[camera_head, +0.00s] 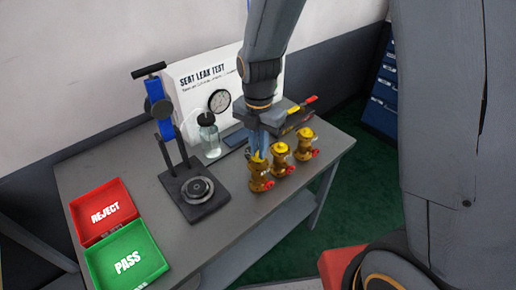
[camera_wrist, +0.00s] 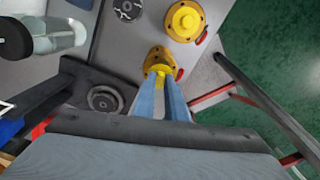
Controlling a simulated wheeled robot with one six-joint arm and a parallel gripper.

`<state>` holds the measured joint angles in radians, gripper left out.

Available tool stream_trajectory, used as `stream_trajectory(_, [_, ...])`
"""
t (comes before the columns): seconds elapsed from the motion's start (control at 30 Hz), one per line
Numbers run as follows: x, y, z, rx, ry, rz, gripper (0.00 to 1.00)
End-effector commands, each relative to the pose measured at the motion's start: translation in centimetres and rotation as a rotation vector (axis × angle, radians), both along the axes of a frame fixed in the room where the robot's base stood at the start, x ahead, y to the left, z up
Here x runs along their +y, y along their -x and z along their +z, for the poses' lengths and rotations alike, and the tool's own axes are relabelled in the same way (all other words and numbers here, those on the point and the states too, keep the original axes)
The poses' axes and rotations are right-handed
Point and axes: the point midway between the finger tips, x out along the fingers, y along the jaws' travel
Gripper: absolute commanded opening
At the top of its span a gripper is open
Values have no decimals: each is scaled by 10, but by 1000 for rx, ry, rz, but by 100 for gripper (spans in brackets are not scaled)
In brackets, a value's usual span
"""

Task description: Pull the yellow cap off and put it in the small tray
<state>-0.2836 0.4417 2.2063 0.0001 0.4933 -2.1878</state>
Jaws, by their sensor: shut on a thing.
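My gripper (camera_head: 259,154) points down over the nearest brass valve (camera_head: 261,178) on the grey bench. Its blue fingers are shut on a yellow cap (camera_wrist: 161,70) at the top of that valve; the fingers hide part of the cap. In the wrist view the fingertips (camera_wrist: 165,80) meet the cap, with the valve's flange (camera_wrist: 157,55) just beyond. I cannot tell whether the cap is still seated. A dark, flat rectangular piece (camera_head: 235,138) lies left of my gripper; I cannot tell whether it is the small tray.
Two more yellow-capped valves (camera_head: 281,151) (camera_head: 304,143) stand to the right. A test stand (camera_head: 194,190), a glass jar (camera_head: 209,138) and a gauge panel (camera_head: 190,77) stand left and behind. Red REJECT (camera_head: 92,230) and green PASS (camera_head: 105,273) trays lie at the left.

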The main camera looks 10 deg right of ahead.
Motion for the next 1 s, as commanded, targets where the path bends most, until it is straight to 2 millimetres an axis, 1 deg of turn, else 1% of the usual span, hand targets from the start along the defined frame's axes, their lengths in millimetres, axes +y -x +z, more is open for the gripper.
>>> stream_trajectory(0.1, [0,0,9,-1,-1,0,0])
stream_trajectory(0.57, [0,1,33,0,0,0,0])
stream_trajectory(1.0, [-1,0,34,0,0,-2,0])
